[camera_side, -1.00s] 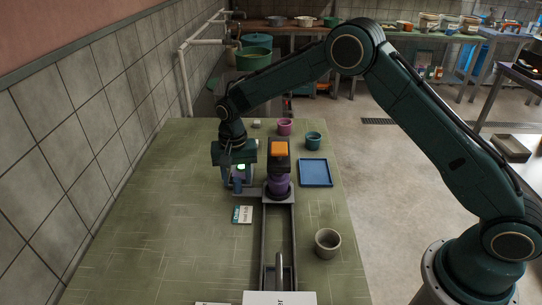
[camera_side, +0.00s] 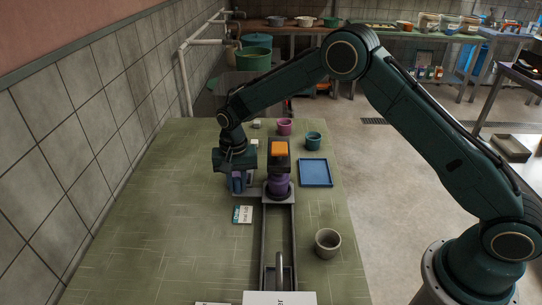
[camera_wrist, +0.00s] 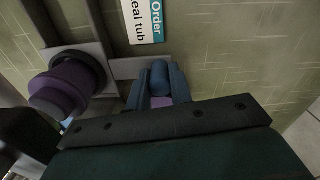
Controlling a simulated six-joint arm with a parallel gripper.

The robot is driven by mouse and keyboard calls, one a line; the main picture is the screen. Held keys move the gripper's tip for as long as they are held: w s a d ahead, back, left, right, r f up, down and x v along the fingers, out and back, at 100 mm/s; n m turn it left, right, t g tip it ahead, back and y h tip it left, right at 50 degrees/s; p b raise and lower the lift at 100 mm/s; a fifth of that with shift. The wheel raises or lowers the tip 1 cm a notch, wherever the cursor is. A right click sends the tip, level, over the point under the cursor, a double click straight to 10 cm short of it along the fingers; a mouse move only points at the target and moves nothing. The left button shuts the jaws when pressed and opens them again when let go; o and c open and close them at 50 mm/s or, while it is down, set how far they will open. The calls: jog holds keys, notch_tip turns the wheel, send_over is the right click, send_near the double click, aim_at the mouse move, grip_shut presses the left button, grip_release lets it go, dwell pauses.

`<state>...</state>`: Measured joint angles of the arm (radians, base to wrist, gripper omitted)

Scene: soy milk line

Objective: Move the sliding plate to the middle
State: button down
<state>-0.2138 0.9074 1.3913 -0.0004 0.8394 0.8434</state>
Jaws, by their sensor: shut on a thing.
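The sliding plate (camera_side: 291,198) is grey and sits on the dark rail (camera_side: 264,240), towards its far end. A purple tub (camera_side: 279,187) stands on it, under a black head with an orange top (camera_side: 279,149). The plate's side arm (camera_wrist: 126,68) reaches out to a blue upright handle (camera_wrist: 160,76). My gripper (camera_side: 239,184) points down over this handle, left of the rail. In the wrist view my gripper (camera_wrist: 158,92) has its blue fingers shut on the handle, one on each side. In the side view the fingers partly hide the handle.
A card (camera_side: 243,215) lies left of the rail. A grey cup (camera_side: 327,243) and a blue tray (camera_side: 315,173) stand to its right. Pink (camera_side: 284,127) and teal (camera_side: 313,141) tubs stand at the back. The rail's nearer stretch is clear up to a grey upright piece (camera_side: 279,271).

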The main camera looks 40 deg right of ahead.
jog(key=s+a, duration=0.9)
jog(key=shift+a, duration=0.15)
jog(key=c, duration=1.3)
grip_release()
jog(key=shift+o, duration=0.2)
jog(key=shift+r, duration=0.15)
notch_tip(320, 180, up, 14)
jog(key=shift+f, duration=0.2)
jog(key=shift+s, duration=0.1)
